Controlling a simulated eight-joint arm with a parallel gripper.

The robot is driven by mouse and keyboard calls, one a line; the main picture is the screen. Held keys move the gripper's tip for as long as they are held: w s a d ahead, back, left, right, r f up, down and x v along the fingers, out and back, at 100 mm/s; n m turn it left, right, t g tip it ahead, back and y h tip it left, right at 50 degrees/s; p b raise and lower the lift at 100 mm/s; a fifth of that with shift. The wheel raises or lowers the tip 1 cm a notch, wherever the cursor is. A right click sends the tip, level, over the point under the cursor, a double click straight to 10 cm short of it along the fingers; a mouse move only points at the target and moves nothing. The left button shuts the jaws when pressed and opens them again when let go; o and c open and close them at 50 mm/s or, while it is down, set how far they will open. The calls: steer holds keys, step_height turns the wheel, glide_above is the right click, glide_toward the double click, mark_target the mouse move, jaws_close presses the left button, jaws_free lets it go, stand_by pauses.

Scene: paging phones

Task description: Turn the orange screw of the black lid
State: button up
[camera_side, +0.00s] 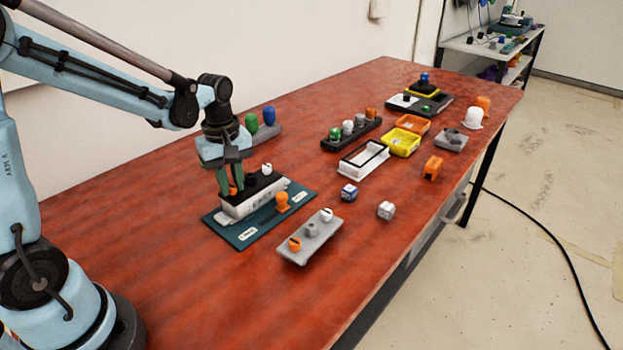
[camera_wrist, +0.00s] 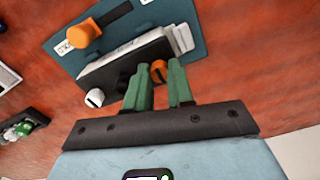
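The black lid (camera_side: 262,185) lies on a pale box (camera_side: 250,202) labelled EXIT. Near its left end is the orange screw (camera_side: 233,190), at the other end a white screw (camera_side: 266,169). My gripper (camera_side: 229,188) points down at the orange screw from above. In the wrist view the orange screw (camera_wrist: 158,67) shows between the two green fingertips (camera_wrist: 158,70), roughly filling the gap. Whether the fingers press on it or only straddle it I cannot tell. The fingers partly hide the lid (camera_wrist: 122,87); the white screw (camera_wrist: 95,98) is clear of them.
The box stands on a teal plate (camera_side: 242,235) with an orange knob (camera_side: 282,202). Two small cubes (camera_side: 349,193) (camera_side: 386,210) are to the right. A bar with green and blue knobs (camera_side: 264,130) is behind.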

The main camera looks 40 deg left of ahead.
jaws_close()
steer(key=shift+m, duration=0.3)
steer(key=m, duration=0.3)
steer(key=shift+m, duration=0.3)
steer(key=m, duration=0.4)
steer(key=shift+m, duration=0.3)
steer(key=m, duration=0.4)
steer(key=shift+m, duration=2.5)
